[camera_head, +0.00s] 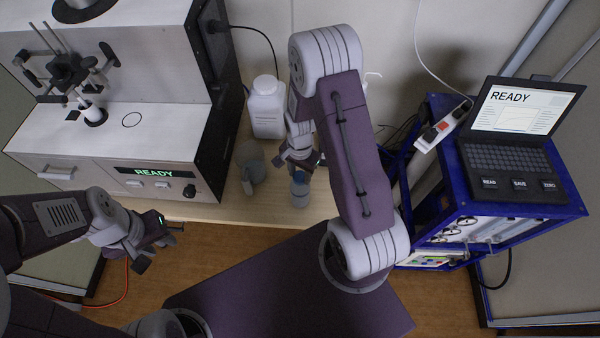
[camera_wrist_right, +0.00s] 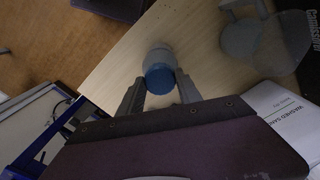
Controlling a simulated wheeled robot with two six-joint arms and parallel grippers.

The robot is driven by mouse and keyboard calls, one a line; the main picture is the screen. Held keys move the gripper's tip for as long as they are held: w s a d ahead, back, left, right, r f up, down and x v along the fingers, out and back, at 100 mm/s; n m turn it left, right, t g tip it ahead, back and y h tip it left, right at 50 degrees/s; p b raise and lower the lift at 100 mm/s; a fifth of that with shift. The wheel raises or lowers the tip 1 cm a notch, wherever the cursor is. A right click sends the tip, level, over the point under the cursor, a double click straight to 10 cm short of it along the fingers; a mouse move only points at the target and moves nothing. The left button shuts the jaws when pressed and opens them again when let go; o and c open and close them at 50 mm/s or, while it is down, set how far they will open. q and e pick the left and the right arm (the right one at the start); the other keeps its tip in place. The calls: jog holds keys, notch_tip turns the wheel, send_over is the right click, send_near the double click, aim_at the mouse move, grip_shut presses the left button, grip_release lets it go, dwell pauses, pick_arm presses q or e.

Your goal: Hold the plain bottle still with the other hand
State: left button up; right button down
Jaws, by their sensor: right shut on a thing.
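A small bottle with a blue cap, which I take as the plain bottle (camera_head: 299,188), stands on the wooden bench near its front edge. My right gripper (camera_head: 302,170) reaches down to it from behind and is shut on it. In the right wrist view the bottle's blue cap (camera_wrist_right: 158,77) sits between the two fingers (camera_wrist_right: 160,90). The bottle's far side and base are partly hidden. My left gripper (camera_head: 162,247) is open and empty, in front of the grey machine and left of the bench front.
A grey jug (camera_head: 252,168) stands just left of the bottle; a white labelled bottle (camera_head: 267,112) is behind it. The grey machine (camera_head: 130,165) reads READY. A laptop (camera_head: 515,135) and a power strip (camera_head: 440,127) sit on the blue frame (camera_head: 480,190) at right.

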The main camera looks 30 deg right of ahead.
aim_at(300, 176)
jog(key=shift+f, duration=0.15)
jog(key=c, duration=0.7)
grip_release()
jog(key=shift+c, duration=0.2)
notch_tip(300, 176, up, 9)
jog(key=shift+b, duration=0.3)
